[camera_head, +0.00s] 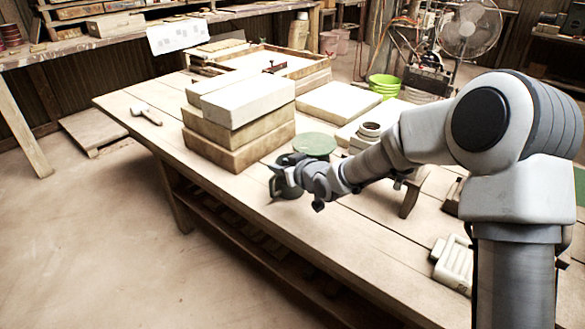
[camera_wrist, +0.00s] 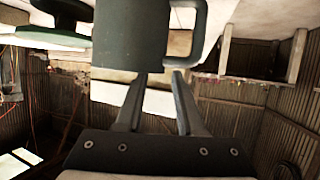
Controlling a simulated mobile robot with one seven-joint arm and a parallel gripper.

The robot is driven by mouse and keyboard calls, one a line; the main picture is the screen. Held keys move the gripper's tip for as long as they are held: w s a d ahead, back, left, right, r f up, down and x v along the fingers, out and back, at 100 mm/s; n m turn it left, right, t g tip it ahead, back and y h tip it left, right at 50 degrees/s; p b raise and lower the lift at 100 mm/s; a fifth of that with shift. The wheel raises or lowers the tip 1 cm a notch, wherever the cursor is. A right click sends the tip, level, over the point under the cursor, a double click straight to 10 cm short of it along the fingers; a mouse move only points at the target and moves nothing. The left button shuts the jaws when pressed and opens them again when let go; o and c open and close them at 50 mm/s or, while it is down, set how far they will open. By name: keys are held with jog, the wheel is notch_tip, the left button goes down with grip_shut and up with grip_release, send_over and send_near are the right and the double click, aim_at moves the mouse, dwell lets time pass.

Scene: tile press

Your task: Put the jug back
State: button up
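A dark green jug (camera_head: 288,188) stands on the wooden table near its front edge, partly hidden by my gripper (camera_head: 276,174). In the wrist view the jug (camera_wrist: 128,38) is close ahead, its handle (camera_wrist: 202,30) to the right of its body and its upper part cut off by the frame. My gripper (camera_wrist: 160,76) has its two fingers apart, with their tips at the near edge of the jug and its handle. I cannot tell whether they touch it. A round green disc (camera_head: 315,144) lies on the table behind the jug.
Stacked blocks (camera_head: 240,125) stand to the left behind the jug. A hammer (camera_head: 146,114) is at the far left. The front left of the table (camera_head: 160,150) is clear.

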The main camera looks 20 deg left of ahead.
jog(key=p+v, duration=0.2)
jog(key=v, duration=0.9)
jog(key=shift+s+p, duration=0.2)
jog(key=shift+p, duration=0.1)
jog(key=shift+d+r, duration=0.1)
jog(key=shift+r, duration=0.05)
jog(key=s+d+r+m+h, duration=0.2)
jog(key=d+r+h, duration=0.1)
jog(key=d, duration=0.4)
jog(key=s+d+r+m+h, duration=0.1)
jog(key=s+d+r+h, duration=0.15)
jog(key=d, duration=0.45)
jog(key=s+d+r+m+h, duration=0.2)
jog(key=d+h, duration=0.2)
jog(key=d, duration=0.3)
jog(key=s+d+r+m+g, duration=0.1)
jog(key=s+d, duration=0.3)
jog(key=s, duration=0.5)
jog(key=s+d+r+m+g, duration=0.2)
jog(key=s+d+m, duration=0.2)
jog(key=s, duration=0.6)
jog(key=shift+d+h, duration=0.15)
jog(key=shift+h, duration=0.2)
jog(key=shift+s+r, duration=0.15)
